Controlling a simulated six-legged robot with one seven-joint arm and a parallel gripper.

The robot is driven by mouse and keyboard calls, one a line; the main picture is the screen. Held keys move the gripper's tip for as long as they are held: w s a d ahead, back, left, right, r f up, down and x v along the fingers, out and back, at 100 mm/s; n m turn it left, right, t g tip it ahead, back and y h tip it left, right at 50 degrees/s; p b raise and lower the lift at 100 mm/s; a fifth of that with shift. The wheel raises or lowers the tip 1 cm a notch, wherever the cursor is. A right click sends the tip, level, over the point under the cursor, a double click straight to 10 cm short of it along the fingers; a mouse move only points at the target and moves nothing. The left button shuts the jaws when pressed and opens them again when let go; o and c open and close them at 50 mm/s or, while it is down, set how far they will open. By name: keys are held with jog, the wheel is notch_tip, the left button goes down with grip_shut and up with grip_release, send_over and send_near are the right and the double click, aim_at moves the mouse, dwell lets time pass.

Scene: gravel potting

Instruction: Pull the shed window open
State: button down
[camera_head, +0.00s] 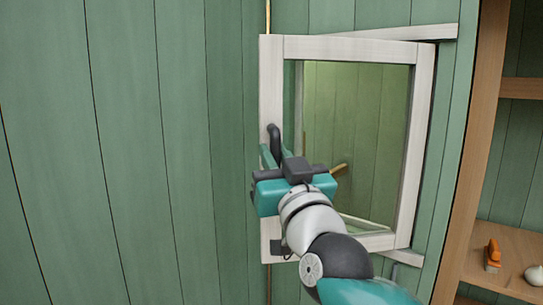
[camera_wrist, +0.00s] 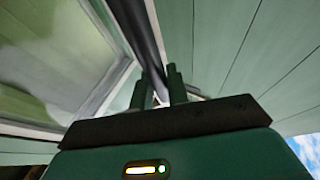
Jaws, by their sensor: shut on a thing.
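The shed window (camera_head: 427,110) has a white wooden sash with a glass pane, set in the green plank wall. The sash stands ajar: its left side is swung out from the wall and part of the fixed white frame (camera_head: 405,33) shows behind it at the top. A dark bar handle (camera_head: 274,138) is on the sash's left stile. My gripper (camera_head: 271,157) is shut on this handle, partly hiding the stile. In the wrist view the dark handle (camera_wrist: 138,30) runs down between my two fingers (camera_wrist: 175,88).
A wooden shelf unit (camera_head: 470,150) stands at the right. An orange-handled tool (camera_head: 493,254) and a small pale object (camera_head: 534,275) lie on its lower shelf. The plank wall (camera_head: 110,150) left of the window is bare.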

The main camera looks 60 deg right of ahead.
jog(key=c, duration=1.4)
grip_release()
jog(key=shift+o, duration=0.2)
jog(key=v, duration=1.3)
jog(key=shift+s+a+f, duration=0.2)
jog(key=shift+a, duration=0.1)
